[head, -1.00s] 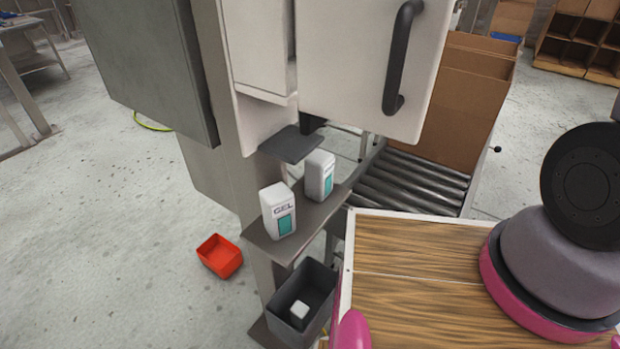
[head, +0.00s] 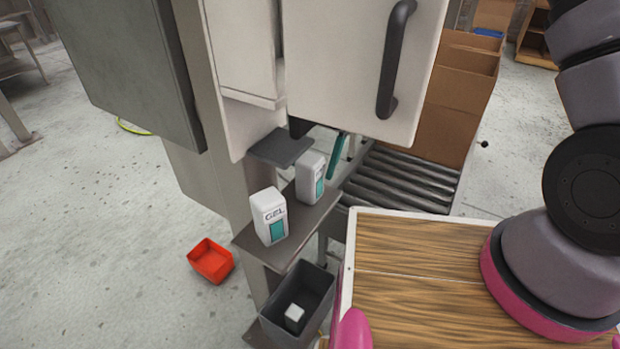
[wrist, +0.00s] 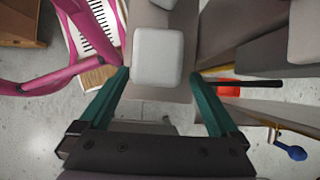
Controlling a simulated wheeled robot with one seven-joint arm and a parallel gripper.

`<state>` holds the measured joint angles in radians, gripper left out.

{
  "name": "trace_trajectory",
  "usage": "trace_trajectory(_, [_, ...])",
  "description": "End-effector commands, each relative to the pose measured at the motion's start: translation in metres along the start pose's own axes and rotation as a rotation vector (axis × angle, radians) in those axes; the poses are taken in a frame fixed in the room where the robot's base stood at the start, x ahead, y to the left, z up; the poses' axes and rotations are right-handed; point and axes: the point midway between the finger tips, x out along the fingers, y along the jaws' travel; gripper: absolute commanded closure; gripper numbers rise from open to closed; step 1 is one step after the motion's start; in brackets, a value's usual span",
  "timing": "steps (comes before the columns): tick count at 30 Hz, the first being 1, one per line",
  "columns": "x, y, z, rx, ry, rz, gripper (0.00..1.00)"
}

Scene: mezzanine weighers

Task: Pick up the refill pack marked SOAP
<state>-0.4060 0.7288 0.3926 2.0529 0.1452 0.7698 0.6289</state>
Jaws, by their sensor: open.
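Two white refill packs with teal labels stand upright on a narrow grey shelf (head: 304,222). The front one (head: 269,216) is marked GEL. The rear one (head: 310,178) has lettering too small to read. My gripper (wrist: 160,76) is open, its teal fingers apart. In the head view one teal finger (head: 336,157) shows just behind and right of the rear pack, below the cabinet. In the wrist view a white pack top (wrist: 158,56), seemingly the rear pack, lies centred at the gap between the fingertips. Another pack's edge (wrist: 164,3) shows beyond it.
A white cabinet (head: 340,70) with a black handle overhangs the shelf. A grey plate (head: 280,147) juts out behind the packs. Below is a dark bin (head: 320,285) holding a small white block. A red bin (head: 211,261) is on the floor. A roller conveyor (head: 405,180) stands at right.

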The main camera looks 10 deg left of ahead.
Motion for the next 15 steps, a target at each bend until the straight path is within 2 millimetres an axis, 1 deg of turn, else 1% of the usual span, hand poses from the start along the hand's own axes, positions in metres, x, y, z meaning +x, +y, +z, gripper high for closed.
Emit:
trace_trajectory(2, [0.006,0.001,0.001,0.0,-0.001,0.002,0.03])
trace_trajectory(9, [0.042,0.006,0.001,-0.001,-0.002,0.002,0.03])
trace_trajectory(12, [0.051,0.005,0.001,-0.001,-0.001,0.001,0.03])
trace_trajectory(15, [0.053,0.005,0.001,-0.001,0.0,0.0,0.03])
